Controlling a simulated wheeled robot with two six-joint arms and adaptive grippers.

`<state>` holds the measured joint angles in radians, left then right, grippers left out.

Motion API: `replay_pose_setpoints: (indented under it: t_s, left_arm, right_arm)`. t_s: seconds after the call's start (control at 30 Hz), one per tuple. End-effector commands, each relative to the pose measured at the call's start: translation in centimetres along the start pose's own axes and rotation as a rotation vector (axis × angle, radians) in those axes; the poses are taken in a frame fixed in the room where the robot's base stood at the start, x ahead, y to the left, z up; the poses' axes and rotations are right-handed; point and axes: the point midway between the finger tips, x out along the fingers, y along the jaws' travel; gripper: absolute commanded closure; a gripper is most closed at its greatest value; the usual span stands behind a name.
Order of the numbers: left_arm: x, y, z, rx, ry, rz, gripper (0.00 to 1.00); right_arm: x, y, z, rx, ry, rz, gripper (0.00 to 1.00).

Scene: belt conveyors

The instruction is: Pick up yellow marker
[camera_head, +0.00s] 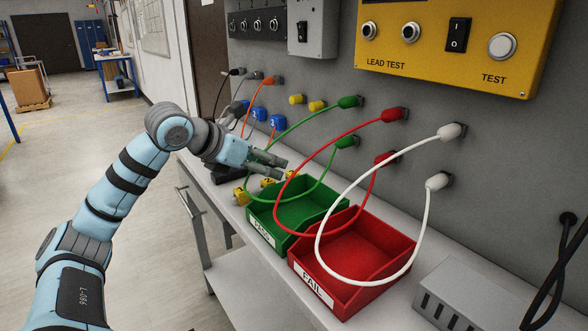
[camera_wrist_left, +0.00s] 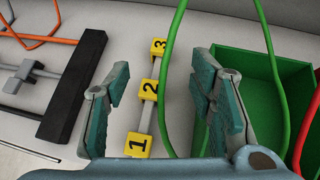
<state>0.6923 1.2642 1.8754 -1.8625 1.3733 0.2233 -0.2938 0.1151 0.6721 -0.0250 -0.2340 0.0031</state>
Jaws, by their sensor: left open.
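Three yellow markers numbered 1, 2 and 3 sit in a row on a light bar on the bench. In the left wrist view, marker 1 (camera_wrist_left: 138,144) is nearest, marker 2 (camera_wrist_left: 149,91) is in the middle and marker 3 (camera_wrist_left: 158,47) is farthest. My left gripper (camera_head: 283,168) is open and empty above the row. In the wrist view its fingers (camera_wrist_left: 160,78) stand on either side of marker 2, apart from it.
The green PASS tray (camera_head: 262,228) is right of the markers, with the red FAIL tray (camera_head: 312,285) beside it. A green cable (camera_wrist_left: 167,60) loops close to the right finger. A black rack (camera_wrist_left: 72,88) lies left. Red (camera_head: 310,140) and white cables (camera_head: 345,195) arch over the trays.

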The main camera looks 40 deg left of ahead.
Motion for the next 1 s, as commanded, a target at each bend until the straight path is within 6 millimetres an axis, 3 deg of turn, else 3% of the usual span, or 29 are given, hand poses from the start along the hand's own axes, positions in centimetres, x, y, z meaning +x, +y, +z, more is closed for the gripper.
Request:
replay_pose_setpoints:
  t_s: [0.07,0.33,0.5,0.77,1.0]
  left_arm:
    - [1.5,-0.1,0.3,-0.004,0.0,-0.005,0.5]
    - [4.7,0.0,-0.1,-0.005,-0.001,-0.001,0.5]
    - [8.1,-0.1,-0.1,-0.006,-0.001,0.0,0.5]
    - [8.8,0.1,-0.1,-0.002,0.0,0.005,0.5]
    - [8.8,0.1,-0.1,-0.002,0.0,0.004,0.87]
  right_arm:
    - [-0.7,0.3,0.7,-0.01,-0.014,0.004,0.6]
    - [-0.7,0.3,0.9,-0.011,-0.017,0.003,0.6]
    - [-0.4,0.3,0.9,-0.011,-0.016,0.003,0.6]
    - [-0.4,0.3,0.8,-0.011,-0.015,0.003,0.6]
    - [-0.4,0.3,0.8,-0.011,-0.015,0.004,0.6]
